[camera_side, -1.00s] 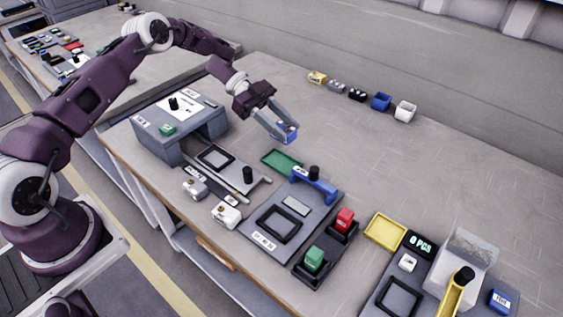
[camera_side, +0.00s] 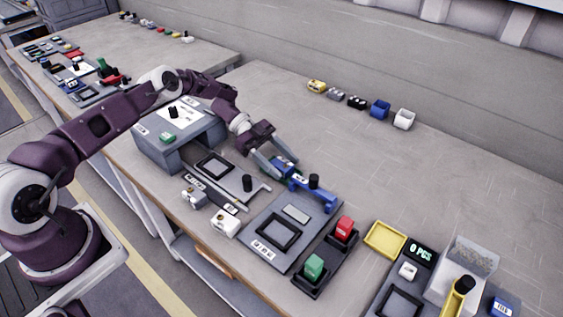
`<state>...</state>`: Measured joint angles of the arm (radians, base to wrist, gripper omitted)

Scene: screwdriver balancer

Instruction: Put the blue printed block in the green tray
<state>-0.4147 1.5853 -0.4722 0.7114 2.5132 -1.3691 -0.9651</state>
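My gripper (camera_side: 277,170) is low over the spot beside the blue-handled fixture. Its fingers are around the blue block (camera_side: 284,163), which shows as a small blue patch between them. Any print on the block is too small to read.
A blue handle with a black knob (camera_side: 314,182) stands close to the right of my gripper. A grey plate with a black knob (camera_side: 247,184) lies to the left. A red block (camera_side: 344,227), a green block (camera_side: 314,265) and a yellow tray (camera_side: 385,239) are farther right.

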